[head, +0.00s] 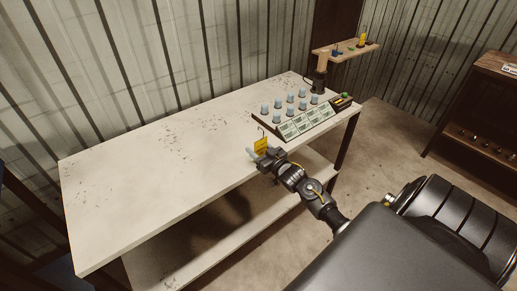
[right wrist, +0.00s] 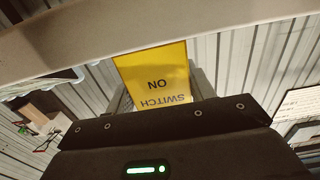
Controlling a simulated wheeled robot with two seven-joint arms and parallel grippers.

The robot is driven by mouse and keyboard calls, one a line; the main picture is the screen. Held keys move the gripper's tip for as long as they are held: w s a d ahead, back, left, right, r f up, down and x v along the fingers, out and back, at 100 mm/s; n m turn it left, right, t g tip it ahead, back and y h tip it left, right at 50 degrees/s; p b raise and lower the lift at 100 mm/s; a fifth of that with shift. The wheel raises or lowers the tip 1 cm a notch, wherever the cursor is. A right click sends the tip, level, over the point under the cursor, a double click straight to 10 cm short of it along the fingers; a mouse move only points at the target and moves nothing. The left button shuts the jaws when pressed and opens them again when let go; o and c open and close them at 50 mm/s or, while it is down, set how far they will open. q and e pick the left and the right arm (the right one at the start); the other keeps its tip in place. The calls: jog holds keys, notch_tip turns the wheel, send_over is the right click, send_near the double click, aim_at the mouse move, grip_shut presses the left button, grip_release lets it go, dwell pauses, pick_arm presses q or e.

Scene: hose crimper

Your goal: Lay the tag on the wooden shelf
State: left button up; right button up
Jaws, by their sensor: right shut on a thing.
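The yellow tag (head: 261,146) with a hook on top stands upright at my right gripper (head: 264,157), which is shut on it. In the right wrist view the tag (right wrist: 152,70) shows upside-down words reading "SWITCH ON", and its lower part is hidden behind the gripper's dark body. The gripper holds it at the front edge of the white table, left of the control panel. The wooden shelf (head: 335,53) is at the upper right, beyond the table's far right corner, well apart from the tag. My left gripper is not in view.
The control panel (head: 286,129) with several blue-grey knobs sits on the table's right end. Small coloured items, including a yellow one (head: 362,40), stand on the shelf. The white table (head: 150,180) is clear to the left. A wooden cabinet (head: 480,115) stands at far right.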

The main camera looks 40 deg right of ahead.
jog(key=shift+f, duration=0.2)
jog(key=shift+f, duration=0.15)
jog(key=o, duration=0.9)
jog(key=shift+r, duration=0.25)
jog(key=s+b, duration=0.1)
jog(key=s, duration=1.1)
jog(key=shift+a, duration=0.1)
